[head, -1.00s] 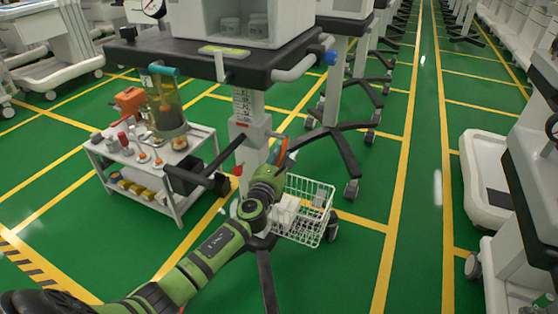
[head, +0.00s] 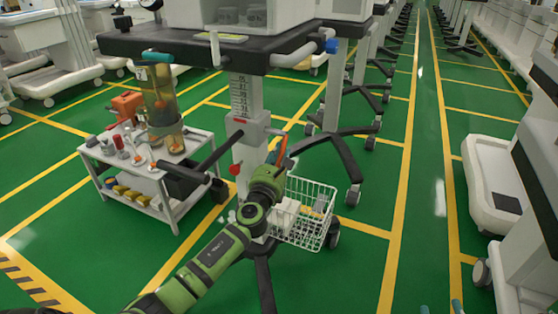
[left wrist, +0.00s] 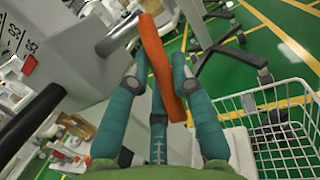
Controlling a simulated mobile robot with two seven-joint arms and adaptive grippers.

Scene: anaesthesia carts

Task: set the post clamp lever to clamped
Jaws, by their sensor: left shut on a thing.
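The post clamp lever is an orange handle (head: 281,147) at the clamp collar (head: 247,128) on the cart's pale post. In the left wrist view the lever (left wrist: 160,65) runs upright and slightly tilted between the teal fingers. My left gripper (head: 276,160) is shut on it; the fingers hide part of the lever and its pivot. Two teal fingertips of my right gripper (head: 441,308) show apart at the bottom edge of the head view, with nothing seen between them.
A white wire basket (head: 302,212) hangs just right of the post. A black bar (head: 218,153) with a dark block sticks out left. A small trolley (head: 150,182) with bottles stands further left. The cart's dark top (head: 200,48) overhangs the clamp. Green floor lies open to the right.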

